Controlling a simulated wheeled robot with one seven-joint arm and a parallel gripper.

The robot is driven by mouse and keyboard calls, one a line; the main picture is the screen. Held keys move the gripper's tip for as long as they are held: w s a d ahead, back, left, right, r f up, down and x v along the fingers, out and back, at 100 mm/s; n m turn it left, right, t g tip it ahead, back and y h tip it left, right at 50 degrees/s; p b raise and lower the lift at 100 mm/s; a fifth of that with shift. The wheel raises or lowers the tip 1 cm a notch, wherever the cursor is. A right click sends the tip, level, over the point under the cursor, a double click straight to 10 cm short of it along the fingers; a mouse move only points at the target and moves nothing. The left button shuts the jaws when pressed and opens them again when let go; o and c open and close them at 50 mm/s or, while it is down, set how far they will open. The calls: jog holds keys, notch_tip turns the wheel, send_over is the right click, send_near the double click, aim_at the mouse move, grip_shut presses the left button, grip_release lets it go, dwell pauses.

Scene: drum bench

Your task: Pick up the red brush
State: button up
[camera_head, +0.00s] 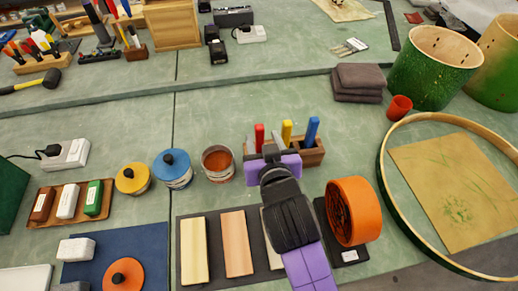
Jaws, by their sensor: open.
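A red-handled tool (259,137), which looks like the red brush, stands upright in a wooden holder block (313,153) near the middle of the bench. A yellow handle (287,131) and a blue handle (312,130) stand in the same block to its right. My gripper (271,152) is open, in front of and partly over the left part of the block, close to the red handle. The lower part of the red tool is hidden behind my gripper. I cannot tell whether my fingers touch it.
An open tin (217,164) and blue-lidded tin (173,168) stand left of the holder. An orange roll (353,211) stands to the right, near a large wooden hoop (383,181). Folded dark cloths (359,82) lie behind. Pale wood strips (194,250) lie in front.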

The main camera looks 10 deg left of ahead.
jog(key=shift+a+p+x, duration=0.1)
jog(key=shift+p+x, duration=0.2)
jog(key=shift+x, duration=1.1)
jog(key=shift+a+p+x, duration=0.15)
jog(key=shift+p+x, duration=0.15)
jog(key=shift+x, duration=1.05)
jog(key=c, duration=1)
